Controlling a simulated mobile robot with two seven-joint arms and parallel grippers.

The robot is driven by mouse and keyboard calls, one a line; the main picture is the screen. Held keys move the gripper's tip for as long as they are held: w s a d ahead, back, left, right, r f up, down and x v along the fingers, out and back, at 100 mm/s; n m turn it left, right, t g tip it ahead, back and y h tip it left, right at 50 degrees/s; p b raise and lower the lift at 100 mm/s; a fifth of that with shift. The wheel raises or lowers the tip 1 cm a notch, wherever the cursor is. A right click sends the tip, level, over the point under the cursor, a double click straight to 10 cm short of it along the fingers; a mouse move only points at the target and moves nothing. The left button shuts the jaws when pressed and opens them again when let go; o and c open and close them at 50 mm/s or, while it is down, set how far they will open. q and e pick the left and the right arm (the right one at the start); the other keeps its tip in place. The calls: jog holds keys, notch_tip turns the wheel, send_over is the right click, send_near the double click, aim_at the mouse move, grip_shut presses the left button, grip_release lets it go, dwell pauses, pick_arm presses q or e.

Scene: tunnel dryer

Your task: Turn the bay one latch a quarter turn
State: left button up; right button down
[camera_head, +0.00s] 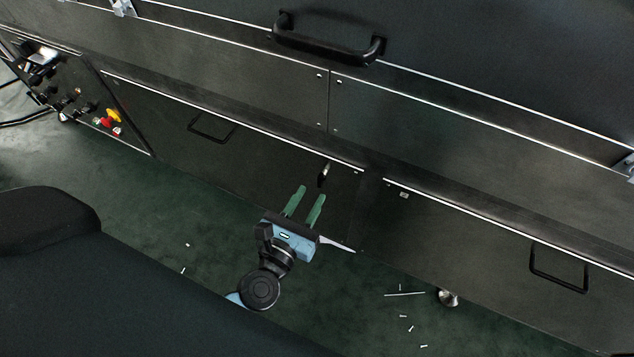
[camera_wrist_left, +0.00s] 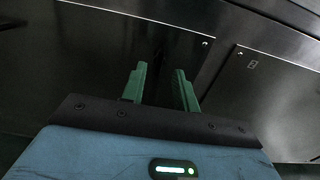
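A small black latch handle (camera_head: 324,174) sits near the right end of the dark lower left panel (camera_head: 255,158), its long side close to upright in the head view. I take it for the bay one latch; no label is readable. My left gripper (camera_head: 310,193) is open, its two green fingers pointing at the panel just below the latch, apart from it as far as I can tell. In the left wrist view the open fingers (camera_wrist_left: 161,70) reach toward the dark panel; the latch is not clear there. My right gripper is not in view.
The left panel has a wire pull handle (camera_head: 212,127); the right panel (camera_head: 450,232) has another (camera_head: 558,267). A thick black bar handle (camera_head: 328,42) stands out above. A control box (camera_head: 90,103) with coloured buttons is at left. Small scraps (camera_head: 405,294) lie on the green floor.

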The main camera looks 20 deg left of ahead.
aim_at(318, 182)
pick_arm(q)
jog(key=shift+w, duration=2.25)
grip_shut()
